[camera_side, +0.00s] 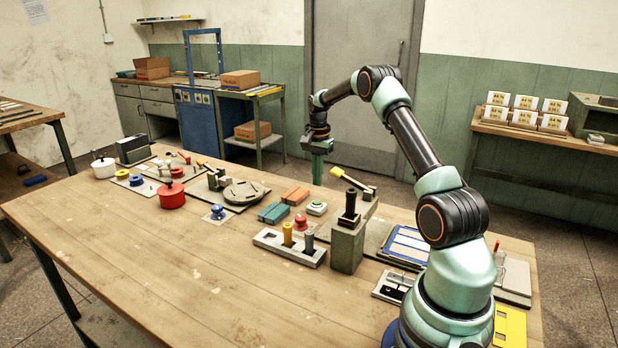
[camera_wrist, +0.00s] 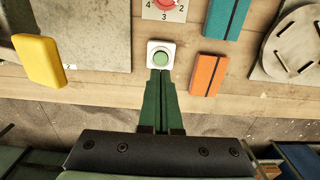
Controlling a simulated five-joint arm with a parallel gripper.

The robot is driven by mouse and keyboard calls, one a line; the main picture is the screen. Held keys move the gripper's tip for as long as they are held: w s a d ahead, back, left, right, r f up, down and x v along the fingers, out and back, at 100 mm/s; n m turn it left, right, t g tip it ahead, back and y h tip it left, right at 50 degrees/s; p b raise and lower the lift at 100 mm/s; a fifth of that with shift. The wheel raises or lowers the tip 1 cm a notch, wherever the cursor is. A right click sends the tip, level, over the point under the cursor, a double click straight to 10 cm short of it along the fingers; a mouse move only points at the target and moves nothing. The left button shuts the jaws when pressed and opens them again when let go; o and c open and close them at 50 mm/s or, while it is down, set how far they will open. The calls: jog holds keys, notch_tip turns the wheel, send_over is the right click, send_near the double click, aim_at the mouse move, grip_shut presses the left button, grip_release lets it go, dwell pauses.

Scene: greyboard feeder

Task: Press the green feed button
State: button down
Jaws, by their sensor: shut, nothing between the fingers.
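The green feed button (camera_side: 317,207) is a round green cap on a small white square base on the wooden table. It also shows in the wrist view (camera_wrist: 161,60), just beyond my fingertips. My gripper (camera_side: 317,180) has green fingers pointing down. It is above the table, and in the side view a gap shows between the fingertips and the button. In the wrist view the shut, empty fingers (camera_wrist: 160,74) overlap the near edge of the white base. Their exact height over it cannot be told.
An orange block (camera_side: 295,195) and a teal block (camera_side: 273,213) lie left of the button. A red knob on a numbered plate (camera_side: 301,223) is in front. A yellow-handled lever (camera_side: 352,180) and a grey block with a black joystick (camera_side: 348,240) stand to the right.

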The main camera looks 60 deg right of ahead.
aim_at(317, 202)
jog(key=shift+f, duration=2.75)
jog(key=shift+s+a+f, duration=0.1)
jog(key=shift+f, duration=1.05)
notch_tip(317, 202, up, 15)
jog(key=shift+w+d, duration=0.25)
jog(key=shift+a+r, duration=0.1)
